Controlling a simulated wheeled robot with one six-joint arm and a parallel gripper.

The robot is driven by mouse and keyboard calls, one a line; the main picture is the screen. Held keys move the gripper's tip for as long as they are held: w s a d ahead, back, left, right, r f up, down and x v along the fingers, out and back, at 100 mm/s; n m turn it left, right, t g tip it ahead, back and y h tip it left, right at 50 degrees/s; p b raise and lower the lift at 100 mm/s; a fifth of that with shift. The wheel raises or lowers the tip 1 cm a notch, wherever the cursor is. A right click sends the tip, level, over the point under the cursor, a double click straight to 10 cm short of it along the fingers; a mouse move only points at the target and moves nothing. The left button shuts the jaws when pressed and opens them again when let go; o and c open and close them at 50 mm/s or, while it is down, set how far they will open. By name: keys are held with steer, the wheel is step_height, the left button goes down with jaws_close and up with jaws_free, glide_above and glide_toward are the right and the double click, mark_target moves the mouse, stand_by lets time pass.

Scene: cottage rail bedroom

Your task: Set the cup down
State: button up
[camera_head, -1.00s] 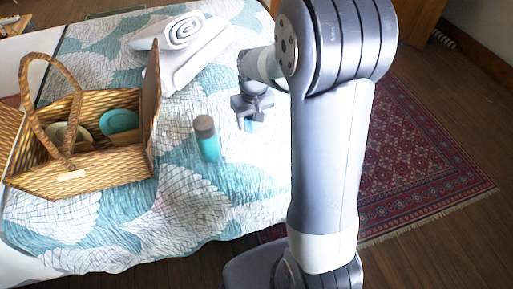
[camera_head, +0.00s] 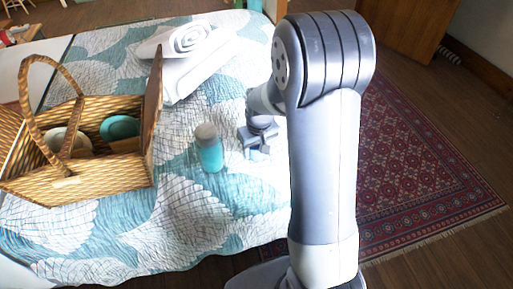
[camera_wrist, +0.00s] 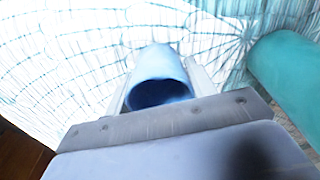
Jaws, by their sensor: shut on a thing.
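The blue cup (camera_wrist: 160,75) shows between the two fingers of my gripper (camera_wrist: 160,88) in the wrist view, with its dark opening facing the camera. My gripper is shut on it. In the head view my gripper (camera_head: 258,150) is low over the quilt-covered bed (camera_head: 190,235), to the right of the teal bottle. The cup is mostly hidden there by the gripper. I cannot tell whether the cup touches the quilt.
A teal bottle (camera_head: 210,152) with a grey-brown cap stands close left of my gripper; it also shows in the wrist view (camera_wrist: 285,75). A wicker basket (camera_head: 95,190) holding dishes is at left. Rolled white towels (camera_head: 190,60) lie behind. The front quilt is clear.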

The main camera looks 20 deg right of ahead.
steer(key=o, duration=0.5)
steer(key=shift+f, duration=0.15)
steer(key=o, duration=0.5)
steer(key=r, duration=0.4)
steer(key=s+r+p, duration=0.1)
steer(key=r, duration=0.3)
steer(key=r+p, duration=0.1)
steer(key=r, duration=0.3)
steer(key=shift+s+d+r, duration=0.15)
steer(key=shift+s+r, duration=0.05)
steer(key=shift+s, duration=0.05)
